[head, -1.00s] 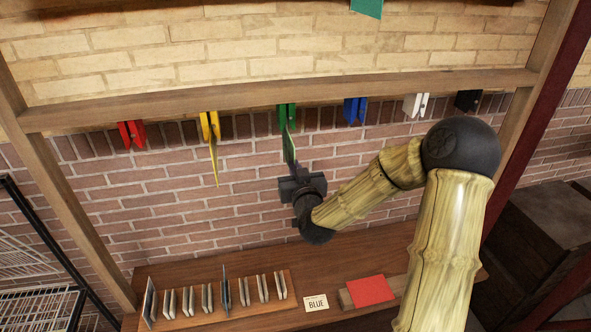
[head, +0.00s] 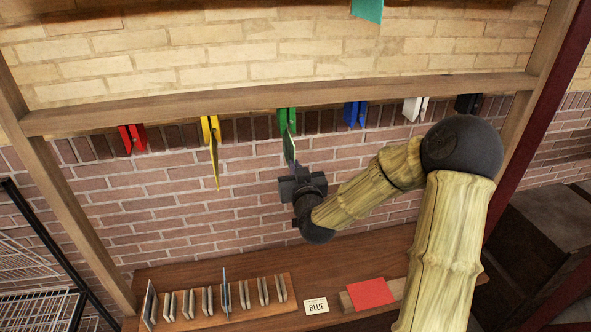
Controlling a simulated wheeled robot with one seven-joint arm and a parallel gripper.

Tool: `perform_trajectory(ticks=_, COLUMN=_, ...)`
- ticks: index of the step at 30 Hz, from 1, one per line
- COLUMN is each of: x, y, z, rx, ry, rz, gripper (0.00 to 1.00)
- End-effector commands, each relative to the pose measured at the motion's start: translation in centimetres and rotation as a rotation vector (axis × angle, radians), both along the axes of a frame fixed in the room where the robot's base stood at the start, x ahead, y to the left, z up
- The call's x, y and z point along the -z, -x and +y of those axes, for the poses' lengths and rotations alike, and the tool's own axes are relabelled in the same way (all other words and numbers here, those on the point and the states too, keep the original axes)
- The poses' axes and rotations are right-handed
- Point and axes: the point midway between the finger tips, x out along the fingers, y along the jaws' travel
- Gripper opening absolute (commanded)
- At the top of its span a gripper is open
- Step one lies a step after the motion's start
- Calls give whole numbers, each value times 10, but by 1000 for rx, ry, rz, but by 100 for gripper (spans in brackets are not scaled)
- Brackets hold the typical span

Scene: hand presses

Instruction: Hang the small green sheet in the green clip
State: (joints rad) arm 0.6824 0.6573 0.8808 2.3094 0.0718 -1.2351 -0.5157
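The green clip (head: 287,119) hangs from the wooden beam, in the middle of a row of coloured clips. The small green sheet (head: 290,149) stands upright just under it, seen nearly edge-on. Its top edge reaches the clip's lower end; I cannot tell whether the clip's jaws grip it. My gripper (head: 290,172) is right below the sheet, at its lower edge. The fingers are small and dark here, and I cannot make out whether they are closed on the sheet or apart from it.
Red (head: 132,138), yellow (head: 210,129), blue (head: 355,113), white (head: 415,108) and black (head: 468,103) clips share the beam (head: 200,107). A yellow sheet (head: 214,162) hangs in the yellow clip. Below are a slotted rack (head: 235,312), a "BLUE" card (head: 315,306) and a red sheet (head: 370,293).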

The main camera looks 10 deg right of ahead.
Motion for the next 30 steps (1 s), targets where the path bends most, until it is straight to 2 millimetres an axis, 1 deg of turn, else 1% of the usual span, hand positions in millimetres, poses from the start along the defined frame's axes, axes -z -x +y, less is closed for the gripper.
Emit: perform_trajectory(ticks=30, x=-25, y=0, z=0, rx=0, ry=1, rz=-1, gripper=0)
